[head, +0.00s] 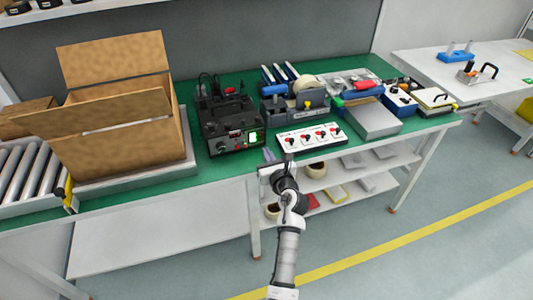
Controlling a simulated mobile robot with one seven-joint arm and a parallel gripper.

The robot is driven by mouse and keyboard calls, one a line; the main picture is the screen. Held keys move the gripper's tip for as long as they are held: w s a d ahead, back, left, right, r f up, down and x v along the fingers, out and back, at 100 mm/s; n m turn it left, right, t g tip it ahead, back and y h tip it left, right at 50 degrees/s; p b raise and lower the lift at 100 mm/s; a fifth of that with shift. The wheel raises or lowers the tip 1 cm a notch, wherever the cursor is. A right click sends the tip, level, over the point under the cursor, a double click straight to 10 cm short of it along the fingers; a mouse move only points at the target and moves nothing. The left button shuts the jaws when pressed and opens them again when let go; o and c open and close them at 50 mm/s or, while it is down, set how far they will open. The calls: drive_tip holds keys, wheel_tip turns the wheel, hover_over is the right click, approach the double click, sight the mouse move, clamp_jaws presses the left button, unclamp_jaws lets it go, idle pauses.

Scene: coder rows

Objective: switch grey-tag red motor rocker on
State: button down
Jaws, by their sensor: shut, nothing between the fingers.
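A black machine (232,125) with a lit green display stands on the green bench top. Small controls show on its front, with a reddish one at the left, but they are too small to tell a rocker, its position or a grey tag. A white panel (311,138) with a row of red and dark controls lies to its right; its tags cannot be read either. My gripper (268,155) is shut and empty at the bench's front edge, just left of the white panel and below the black machine's right corner. It appears apart from both.
An open cardboard box (125,135) stands on the left beside a roller conveyor (28,172). A tape dispenser (297,100), a grey flat-topped box (374,119) and blue-and-white devices crowd the right. A lower shelf (345,178) holds bowls and packets. The floor in front is clear.

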drive_tip(key=f+b+v, duration=0.2)
drive_tip(key=v, duration=0.7)
drive_tip(key=shift+s, duration=0.35)
drive_tip(key=shift+d, duration=0.15)
